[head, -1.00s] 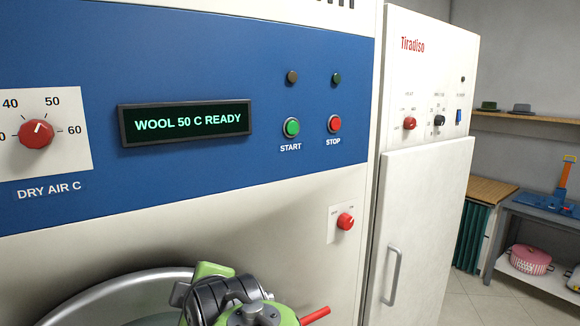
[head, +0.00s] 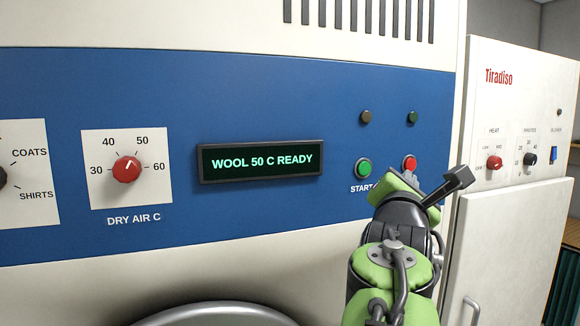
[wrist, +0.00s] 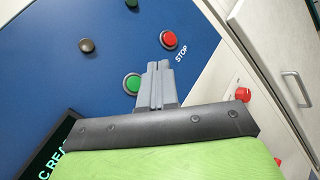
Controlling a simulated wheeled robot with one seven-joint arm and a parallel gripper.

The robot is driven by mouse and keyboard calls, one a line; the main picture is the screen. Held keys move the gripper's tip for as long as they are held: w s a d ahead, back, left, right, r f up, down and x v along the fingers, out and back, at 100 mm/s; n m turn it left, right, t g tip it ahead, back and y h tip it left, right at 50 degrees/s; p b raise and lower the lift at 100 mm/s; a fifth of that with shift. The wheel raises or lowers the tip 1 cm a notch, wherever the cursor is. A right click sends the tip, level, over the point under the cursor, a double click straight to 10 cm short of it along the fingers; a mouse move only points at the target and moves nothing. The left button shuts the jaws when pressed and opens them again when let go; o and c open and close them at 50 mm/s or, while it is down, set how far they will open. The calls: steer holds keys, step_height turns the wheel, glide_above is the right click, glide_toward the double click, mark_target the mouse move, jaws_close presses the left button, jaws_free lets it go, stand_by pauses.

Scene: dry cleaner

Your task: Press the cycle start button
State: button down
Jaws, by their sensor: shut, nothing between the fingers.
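The green START button (head: 363,168) is on the blue panel, right of the display (head: 262,160), which reads "WOOL 50 C READY". In the wrist view the green button (wrist: 132,83) shows just beside the shut fingertips of my gripper (wrist: 157,66), partly covered by them. Whether they touch it I cannot tell. The red STOP button (head: 409,163) is right of START, and in the wrist view (wrist: 169,39) it lies just beyond the fingertips. In the head view my arm covers the STOP label and the fingers are hidden.
A dark amber lamp (head: 365,117) and a dark green lamp (head: 412,117) sit above the buttons. The red DRY AIR dial (head: 127,169) points near 50. A white cabinet (head: 512,230) with a handle stands at the right.

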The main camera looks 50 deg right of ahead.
steer(key=shift+a, duration=0.1)
steer(key=p, duration=0.3)
glide_toward(372, 173)
steer(key=shift+s+d+r, duration=0.1)
steer(key=shift+d+r, duration=0.6)
steer(key=shift+d, duration=0.3)
steer(key=shift+d+r, duration=0.7)
steer(key=shift+d, duration=0.3)
steer(key=shift+w+d, duration=0.2)
steer(key=shift+w, duration=0.15)
